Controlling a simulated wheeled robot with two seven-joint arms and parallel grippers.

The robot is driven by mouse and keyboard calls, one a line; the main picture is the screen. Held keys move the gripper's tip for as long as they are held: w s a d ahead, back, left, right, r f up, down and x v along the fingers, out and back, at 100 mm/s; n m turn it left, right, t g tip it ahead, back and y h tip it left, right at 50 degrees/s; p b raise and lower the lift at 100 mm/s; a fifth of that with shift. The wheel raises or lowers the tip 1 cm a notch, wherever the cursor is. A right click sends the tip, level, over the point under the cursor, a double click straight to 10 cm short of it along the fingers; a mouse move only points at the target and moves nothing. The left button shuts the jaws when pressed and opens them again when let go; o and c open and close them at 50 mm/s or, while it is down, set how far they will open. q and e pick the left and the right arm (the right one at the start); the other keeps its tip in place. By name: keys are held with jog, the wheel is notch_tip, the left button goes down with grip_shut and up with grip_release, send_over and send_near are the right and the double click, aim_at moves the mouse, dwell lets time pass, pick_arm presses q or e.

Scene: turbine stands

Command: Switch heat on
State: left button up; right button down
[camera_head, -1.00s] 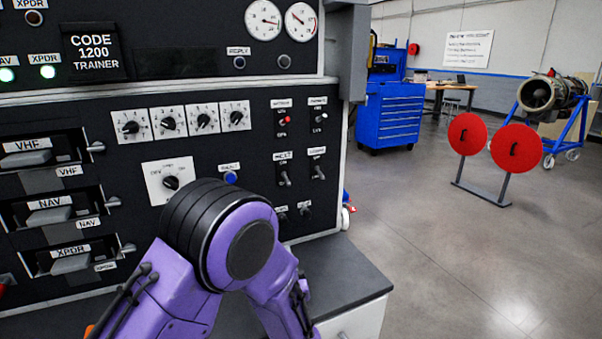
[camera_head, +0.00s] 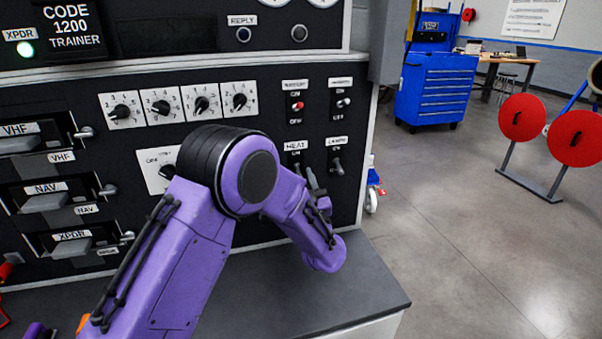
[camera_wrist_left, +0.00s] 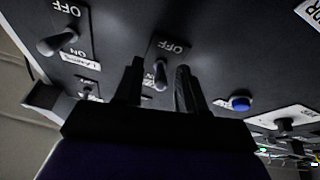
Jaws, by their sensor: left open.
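The HEAT switch is a grey toggle under the HEAT label (camera_head: 294,146) on the black panel, in the lower right part of the panel in the head view. My left gripper (camera_head: 313,178) is at this switch, mostly hidden behind my purple arm. In the left wrist view the heat toggle (camera_wrist_left: 160,76) stands between the two dark fingers of my open left gripper (camera_wrist_left: 157,82), with an OFF mark above it. Contact with the fingers cannot be told, nor can the lever's exact position. My right gripper is not in view.
The LAMPS toggle (camera_head: 337,166) is close beside, right of HEAT. Two more toggles sit above, one with a red tip (camera_head: 297,106). A blue button (camera_wrist_left: 239,103) shows in the wrist view. A dark ledge (camera_head: 350,290) juts out below the panel. Open floor lies to the right.

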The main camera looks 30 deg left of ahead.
pick_arm(q)
jog(key=shift+w+a+r, duration=0.15)
jog(key=shift+w+a, duration=0.1)
jog(key=shift+s+r, duration=0.15)
jog(key=shift+r, duration=0.05)
jog(key=shift+f, duration=0.1)
grip_shut()
jog(key=shift+r+p, duration=0.25)
jog(key=shift+p, duration=0.25)
notch_tip(320, 180, up, 3)
jog(key=g+h+p, duration=0.5)
jog(key=h+p, duration=0.1)
jog(key=p, duration=1.1)
jog(key=shift+r+g+h+p, duration=0.15)
jog(key=shift+g+h+p, duration=0.15)
jog(key=shift+p, duration=0.05)
jog(key=shift+g+h+p, duration=0.4)
jog(key=shift+p, duration=0.6)
grip_release()
